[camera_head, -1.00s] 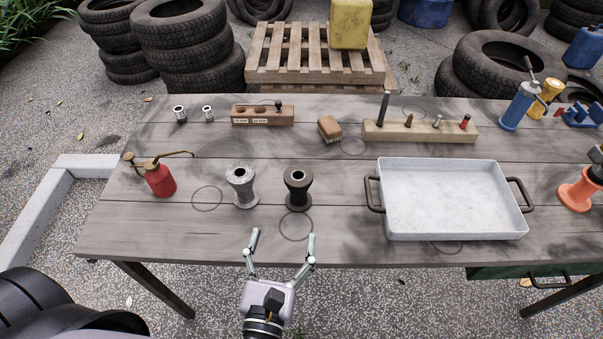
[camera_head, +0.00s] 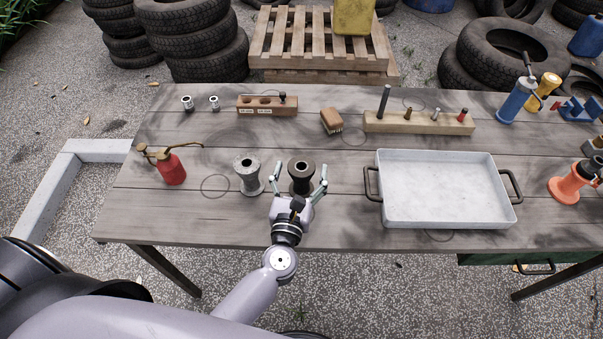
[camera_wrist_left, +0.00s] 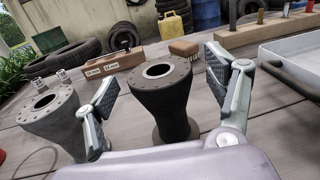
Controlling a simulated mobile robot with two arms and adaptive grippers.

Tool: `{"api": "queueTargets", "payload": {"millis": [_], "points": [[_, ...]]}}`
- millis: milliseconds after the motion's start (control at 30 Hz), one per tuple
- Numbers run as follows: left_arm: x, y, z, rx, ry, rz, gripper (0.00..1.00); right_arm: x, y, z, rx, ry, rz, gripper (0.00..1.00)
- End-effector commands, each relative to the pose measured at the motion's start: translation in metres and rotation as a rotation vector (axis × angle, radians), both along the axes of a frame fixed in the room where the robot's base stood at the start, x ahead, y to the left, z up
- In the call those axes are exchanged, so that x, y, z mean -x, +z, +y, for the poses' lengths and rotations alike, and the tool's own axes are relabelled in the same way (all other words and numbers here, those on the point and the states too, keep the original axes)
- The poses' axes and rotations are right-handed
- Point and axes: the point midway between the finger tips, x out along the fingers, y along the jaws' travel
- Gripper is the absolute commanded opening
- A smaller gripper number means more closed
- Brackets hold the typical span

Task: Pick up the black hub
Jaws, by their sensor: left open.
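The black hub (camera_head: 301,172) stands upright on the wooden table, a dark spool shape with a flanged top and a round hole. My left gripper (camera_head: 300,180) is open at its near side, with one finger to the left and one to the right of it. In the left wrist view the black hub (camera_wrist_left: 163,95) stands between the two spread fingers, with a gap on each side, and nothing is gripped. A grey hub (camera_head: 248,177) stands just left of the gripper; in the wrist view the grey hub (camera_wrist_left: 52,115) is partly behind the left finger. My right gripper is not seen.
A white tray (camera_head: 440,222) with dark handles lies to the right. A red oil can (camera_head: 173,169) stands left. Wooden blocks with pins and sockets (camera_head: 267,106) (camera_head: 418,122) and a brush (camera_head: 331,121) lie farther back. An orange part (camera_head: 567,188) is at the right edge.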

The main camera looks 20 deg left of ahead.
Motion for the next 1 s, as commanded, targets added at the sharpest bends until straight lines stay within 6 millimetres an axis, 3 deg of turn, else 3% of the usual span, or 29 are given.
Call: {"api": "queueTargets", "payload": {"millis": [133, 400, 1000], "points": [[-0.016, 0.002, 0.002, 0.001, 0.001, -0.001, 0.78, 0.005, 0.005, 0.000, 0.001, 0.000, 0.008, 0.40], [-0.018, 0.000, 0.003, 0.001, 0.000, 0.001, 0.78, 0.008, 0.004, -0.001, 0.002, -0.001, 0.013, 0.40], [-0.018, 0.000, 0.003, 0.000, 0.000, 0.000, 0.38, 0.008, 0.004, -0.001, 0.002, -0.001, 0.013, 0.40]]}}
